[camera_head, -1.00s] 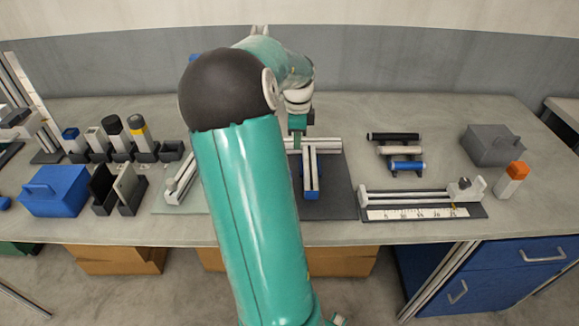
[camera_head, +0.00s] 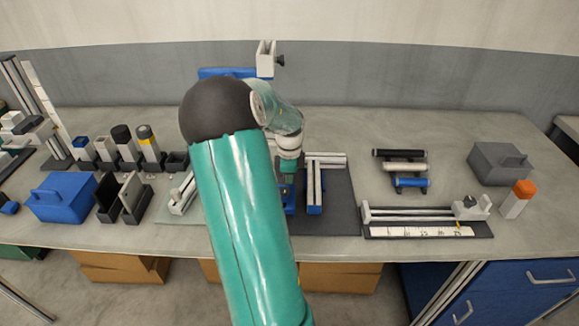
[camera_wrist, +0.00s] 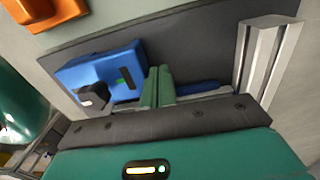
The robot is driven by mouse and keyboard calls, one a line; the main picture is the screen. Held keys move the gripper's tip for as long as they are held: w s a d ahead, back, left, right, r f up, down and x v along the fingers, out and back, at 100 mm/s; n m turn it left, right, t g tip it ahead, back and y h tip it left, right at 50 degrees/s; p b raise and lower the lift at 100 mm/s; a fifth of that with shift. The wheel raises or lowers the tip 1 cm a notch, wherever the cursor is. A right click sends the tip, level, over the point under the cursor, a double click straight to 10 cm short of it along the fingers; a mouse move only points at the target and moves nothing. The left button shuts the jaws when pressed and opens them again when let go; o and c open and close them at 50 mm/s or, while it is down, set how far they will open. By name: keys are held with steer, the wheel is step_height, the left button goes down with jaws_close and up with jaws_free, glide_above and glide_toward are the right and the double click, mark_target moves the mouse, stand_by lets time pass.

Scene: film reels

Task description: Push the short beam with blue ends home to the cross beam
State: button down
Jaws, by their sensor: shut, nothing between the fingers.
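The short beam (camera_head: 315,185), a silver bar with a blue near end, lies on the dark mat in the head view. Its far end is close to the silver cross beam (camera_head: 333,159); I cannot tell whether they touch. My gripper (camera_head: 287,188) is low over the mat, just left of the short beam, partly behind my arm. In the wrist view my gripper's green fingers (camera_wrist: 158,76) are shut and empty, beside a blue block (camera_wrist: 105,72). A silver profile (camera_wrist: 262,58) stands out at the right there; which beam it is I cannot tell.
A rack of three rollers (camera_head: 402,168) and a rail with a white scale (camera_head: 420,232) lie to the right. A blue box (camera_head: 62,202) and dark upright plates are to the left. An orange thing (camera_wrist: 45,10) shows in the wrist view.

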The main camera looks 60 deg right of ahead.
mark_target(309, 180)
steer(key=shift+s+d+f, duration=0.1)
steer(key=shift+s+d, duration=0.2)
steer(key=shift+s, duration=0.3)
steer(key=shift+s+d+r, duration=0.1)
steer(key=shift+s+d, duration=0.15)
steer(key=shift+s, duration=0.35)
steer(key=shift+s+d+f, duration=0.1)
steer(key=shift+s+d, duration=0.2)
steer(key=shift+s, duration=0.3)
steer(key=shift+s+d, duration=0.35)
steer(key=shift+s, duration=0.4)
steer(key=shift+s, duration=0.1)
